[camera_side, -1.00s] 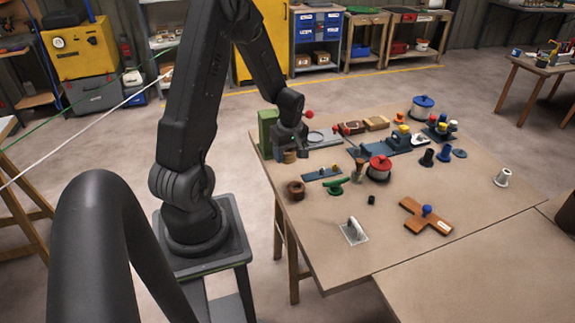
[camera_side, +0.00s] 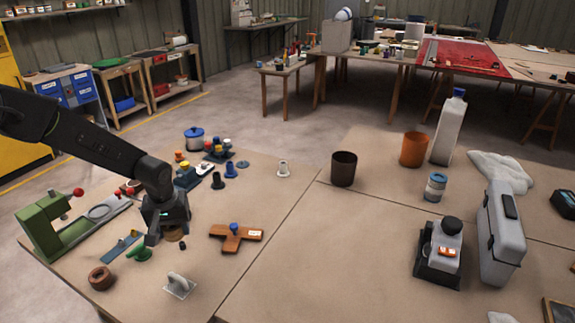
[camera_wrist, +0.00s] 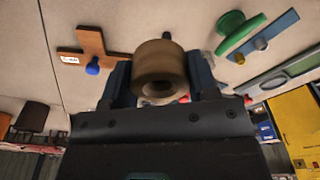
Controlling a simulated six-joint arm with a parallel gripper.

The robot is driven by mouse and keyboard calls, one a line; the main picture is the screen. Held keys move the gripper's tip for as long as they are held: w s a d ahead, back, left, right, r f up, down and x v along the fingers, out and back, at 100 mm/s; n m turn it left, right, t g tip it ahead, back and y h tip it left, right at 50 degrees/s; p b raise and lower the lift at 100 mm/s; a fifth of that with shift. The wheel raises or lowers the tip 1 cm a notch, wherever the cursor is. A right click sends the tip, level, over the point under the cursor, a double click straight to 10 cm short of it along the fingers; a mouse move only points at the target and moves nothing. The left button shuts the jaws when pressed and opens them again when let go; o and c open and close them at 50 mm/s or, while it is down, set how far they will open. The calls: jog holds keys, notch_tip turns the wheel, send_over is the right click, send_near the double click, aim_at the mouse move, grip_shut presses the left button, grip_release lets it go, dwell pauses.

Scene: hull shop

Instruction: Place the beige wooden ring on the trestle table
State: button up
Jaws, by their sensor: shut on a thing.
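My gripper (camera_side: 165,232) is shut on the beige wooden ring (camera_side: 175,234), above the left part of the near wooden tabletop (camera_side: 255,178). In the wrist view, the ring (camera_wrist: 160,64) sits between the two fingers of my gripper (camera_wrist: 160,80), its hole facing the camera. In the side view my gripper hides much of the ring, and its height above the top is hard to judge. Several wooden-legged tables stand further back, among them a small one (camera_side: 284,70); I cannot tell which is the trestle table.
Around my gripper are a brown cross-shaped piece (camera_side: 236,238), a darker brown ring (camera_side: 101,278), a green handle (camera_side: 140,253) and a green press (camera_side: 48,222). A dark cup (camera_side: 343,168), orange cup (camera_side: 414,149) and grey case (camera_side: 502,240) stand right. Bare tabletop lies at front centre.

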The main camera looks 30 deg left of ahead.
jog(key=w+d+m, duration=0.1)
jog(key=d+m, duration=0.5)
jog(key=d, duration=0.8)
send_over(271, 298)
jog(key=shift+h, duration=0.3)
jog(key=f, duration=0.6)
jog(key=shift+s+d+f, duration=0.1)
jog(key=shift+s+f, duration=0.1)
jog(key=shift+f, duration=2.1)
jog(key=shift+f, duration=0.1)
jog(key=o, duration=0.9)
